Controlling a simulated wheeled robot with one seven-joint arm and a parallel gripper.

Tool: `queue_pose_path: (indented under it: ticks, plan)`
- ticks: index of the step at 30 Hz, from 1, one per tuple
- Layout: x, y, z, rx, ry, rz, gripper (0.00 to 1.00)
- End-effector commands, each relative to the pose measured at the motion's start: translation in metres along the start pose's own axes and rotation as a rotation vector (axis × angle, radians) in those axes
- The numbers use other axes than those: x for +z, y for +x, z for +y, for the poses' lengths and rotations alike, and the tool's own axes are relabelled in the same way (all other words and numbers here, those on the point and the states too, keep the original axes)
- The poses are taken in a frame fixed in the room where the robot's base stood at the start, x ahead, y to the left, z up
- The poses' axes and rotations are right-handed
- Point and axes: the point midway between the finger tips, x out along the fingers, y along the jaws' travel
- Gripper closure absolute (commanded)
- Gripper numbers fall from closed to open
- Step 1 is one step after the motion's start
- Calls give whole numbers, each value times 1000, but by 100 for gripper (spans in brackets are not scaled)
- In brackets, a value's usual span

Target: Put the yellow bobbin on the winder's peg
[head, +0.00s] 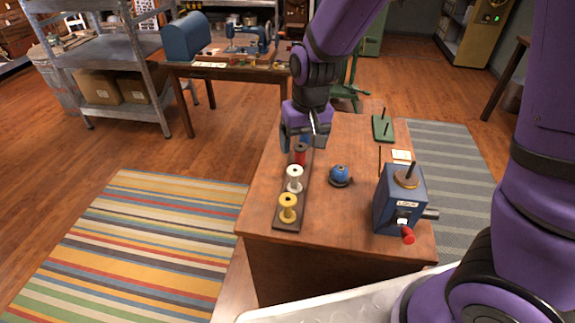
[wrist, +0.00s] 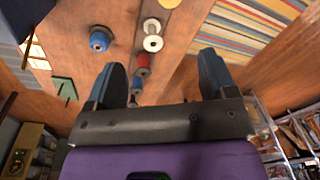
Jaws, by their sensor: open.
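The yellow bobbin (head: 288,207) stands upright at the near end of a dark rack (head: 290,225) on the wooden table. It also shows at the top edge of the wrist view (wrist: 169,3), partly cut off. The winder (head: 398,205) is a dark blue box at the table's near right, with a peg (head: 409,171) on a tan disc on top and a red crank knob at its front. My gripper (head: 303,141) is open and empty above the rack's far end, away from the yellow bobbin. Its two fingers also show in the wrist view (wrist: 161,62).
A white bobbin (head: 294,179), a red bobbin (head: 300,154) and a blue bobbin (wrist: 137,84) stand in line behind the yellow one. A round blue object (head: 340,174) sits between rack and winder.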

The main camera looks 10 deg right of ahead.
Motion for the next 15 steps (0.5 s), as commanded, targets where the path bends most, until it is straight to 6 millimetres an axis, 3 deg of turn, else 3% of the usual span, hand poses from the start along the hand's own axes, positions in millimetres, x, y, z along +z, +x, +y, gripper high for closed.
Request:
queue_pose_path:
  ticks: [1,6,15]
  plan:
    - [-1,18,-7,13,-7,-21,22]
    - [-4,57,-22,44,-18,-49,22]
    - [-4,82,-28,62,-22,-63,22]
